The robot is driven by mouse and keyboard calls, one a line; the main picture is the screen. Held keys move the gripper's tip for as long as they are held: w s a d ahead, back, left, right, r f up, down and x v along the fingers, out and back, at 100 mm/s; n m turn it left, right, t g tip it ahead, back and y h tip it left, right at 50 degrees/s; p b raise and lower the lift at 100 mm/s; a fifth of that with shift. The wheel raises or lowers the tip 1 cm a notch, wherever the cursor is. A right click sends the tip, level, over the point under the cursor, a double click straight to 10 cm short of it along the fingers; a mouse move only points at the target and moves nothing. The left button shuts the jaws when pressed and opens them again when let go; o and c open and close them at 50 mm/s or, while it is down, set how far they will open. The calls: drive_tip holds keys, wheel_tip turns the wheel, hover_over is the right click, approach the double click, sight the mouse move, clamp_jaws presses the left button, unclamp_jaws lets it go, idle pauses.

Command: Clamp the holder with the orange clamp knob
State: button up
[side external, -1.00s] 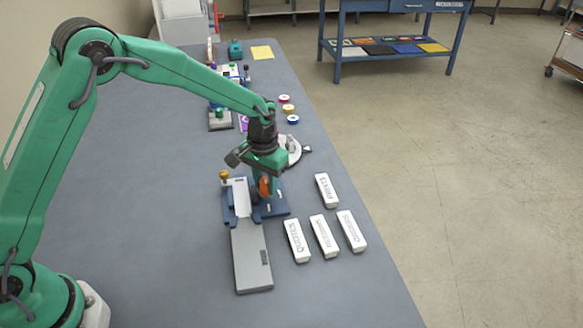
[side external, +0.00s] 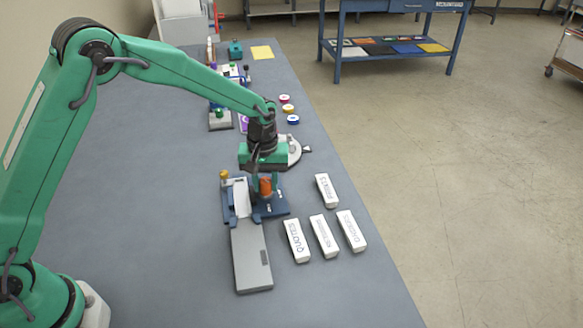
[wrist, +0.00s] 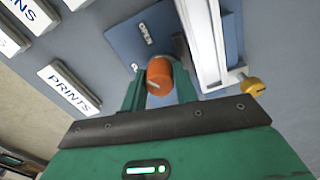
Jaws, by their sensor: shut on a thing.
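The orange clamp knob (side external: 265,187) stands on the blue base of the holder (side external: 228,205). In the wrist view the orange knob (wrist: 160,76) sits between my two fingers. My gripper (side external: 262,182) points down from above and is shut on the knob. The holder's light channel (wrist: 203,45) runs beside the knob, with a yellow knob (wrist: 254,87) at its end.
Several white labelled blocks (side external: 325,236) lie to the right of the holder. A long grey plate (side external: 251,262) extends from the holder's front. Coloured discs (side external: 288,109) and other small items stand farther back. The table is clear at left.

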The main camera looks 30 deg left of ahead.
sight(265, 180)
drive_tip(key=n, duration=0.5)
drive_tip(key=shift+n, duration=0.3)
drive_tip(key=n, duration=0.5)
drive_tip(key=shift+r+n, duration=0.1)
drive_tip(key=shift+n, duration=0.2)
drive_tip(key=o, duration=1)
drive_tip(key=shift+c, duration=0.2)
drive_tip(key=shift+r, duration=3.85)
